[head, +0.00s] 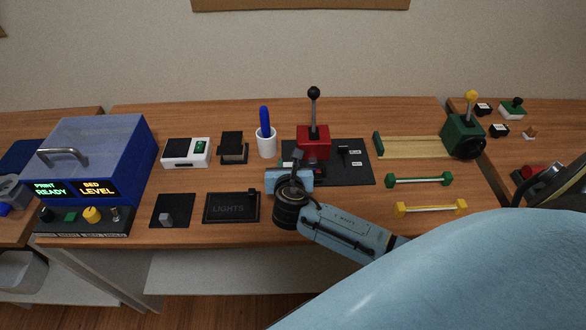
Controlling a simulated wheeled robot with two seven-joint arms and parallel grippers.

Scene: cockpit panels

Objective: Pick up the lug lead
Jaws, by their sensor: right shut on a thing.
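My right gripper (297,160) reaches in from the lower right, over the front edge of the black panel with the red lever box. Its jaws are shut on a small dark thing, taken to be the lug lead, mostly hidden by the fingers and wrist. I cannot make out its shape, or whether it touches the panel. The black panel (358,174) carries the red box (313,138) with an upright black-knobbed lever, and small black parts with white labels to its right. My left gripper is not in view.
Left of my gripper lie a LIGHTS panel (231,208) and a white cup (266,142) holding a blue thing. A blue printer box (140,165) stands at the left. Green (419,180) and yellow (430,208) handles lie right, before a green lever box (463,132).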

